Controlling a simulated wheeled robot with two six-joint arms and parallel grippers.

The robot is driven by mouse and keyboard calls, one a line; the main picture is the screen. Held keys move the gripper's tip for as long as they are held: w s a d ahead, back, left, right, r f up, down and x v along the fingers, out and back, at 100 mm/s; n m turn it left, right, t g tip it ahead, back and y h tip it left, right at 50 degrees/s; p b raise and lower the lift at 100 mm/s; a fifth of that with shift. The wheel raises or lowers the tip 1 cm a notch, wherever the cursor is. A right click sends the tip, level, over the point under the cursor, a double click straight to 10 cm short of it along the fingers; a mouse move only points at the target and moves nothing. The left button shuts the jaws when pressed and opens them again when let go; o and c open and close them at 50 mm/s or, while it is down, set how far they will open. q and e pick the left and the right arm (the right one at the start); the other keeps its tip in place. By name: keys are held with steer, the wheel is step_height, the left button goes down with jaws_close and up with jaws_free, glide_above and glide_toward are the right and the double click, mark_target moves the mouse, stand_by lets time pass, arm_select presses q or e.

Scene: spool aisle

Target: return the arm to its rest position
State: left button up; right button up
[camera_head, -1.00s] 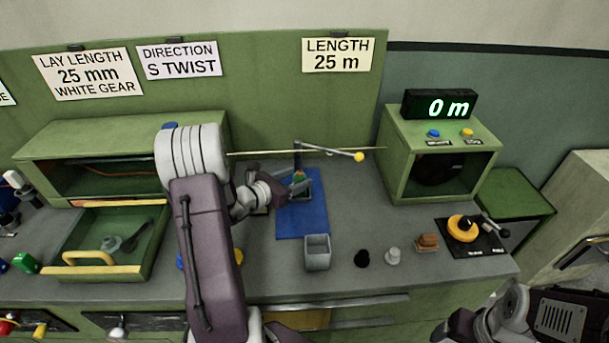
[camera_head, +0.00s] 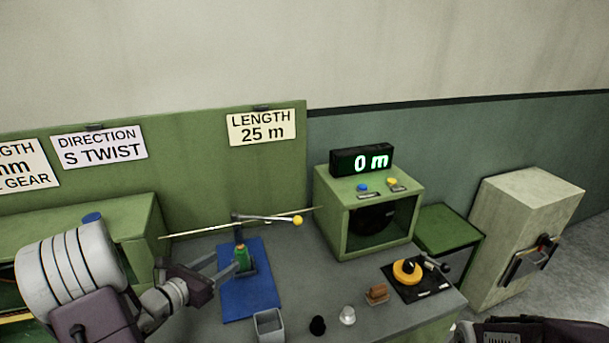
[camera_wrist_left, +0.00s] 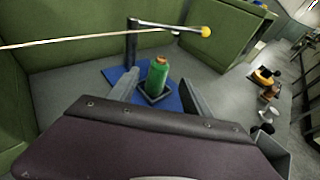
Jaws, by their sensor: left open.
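My left gripper (camera_head: 226,264) is open, and its fingers point toward a green bobbin-like cylinder (camera_head: 243,257) with an orange-brown top. The cylinder stands upright in a dark square holder on a blue mat (camera_head: 247,298). In the left wrist view, the cylinder (camera_wrist_left: 157,76) shows beyond and between the two open fingers (camera_wrist_left: 160,92), with nothing held. My left arm comes in from the lower left. A part of my right arm shows at the lower right edge, but its gripper is out of the picture.
A green box (camera_head: 345,218) carries a "0 m" display (camera_head: 362,161).

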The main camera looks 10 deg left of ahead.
arm_select(q)
steer(key=w+d+r+m+g+h+p, duration=0.25)
steer(key=d+r+m+h, duration=0.2)
steer(key=d, duration=0.75)
steer(key=s+d+m+g+h, duration=0.2)
steer(key=d+m, duration=0.1)
steer(key=d, duration=0.3)
steer(key=s+d+m+g+h, duration=0.1)
steer(key=s+d+m+g, duration=0.15)
steer(key=d, duration=0.25)
steer(key=s+d+f+m+g+p, duration=0.2)
steer(key=s+d+m+g, duration=0.3)
steer(key=s+d+m, duration=0.4)
steer(key=s+a+f+m+g+y, duration=0.35)
steer(key=s+a+m+y, duration=0.2)
steer(key=s, duration=0.25)
steer(key=w+a+f+m+y, duration=0.1)
steer(key=a+m, duration=0.2)
steer(key=w+a+f+m+t+y, duration=0.1)
steer(key=a+m+y, duration=0.1)
steer(key=a, duration=0.2)
steer(key=w+a+m+t+y, duration=0.1)
steer(key=a+m+y, duration=0.1)
steer(key=a+m, duration=0.1)
steer(key=shift+w+a+f+m+t, duration=0.15)
steer(key=shift+w+f+m+t, duration=0.15)
steer(key=shift+f+m, duration=0.1)
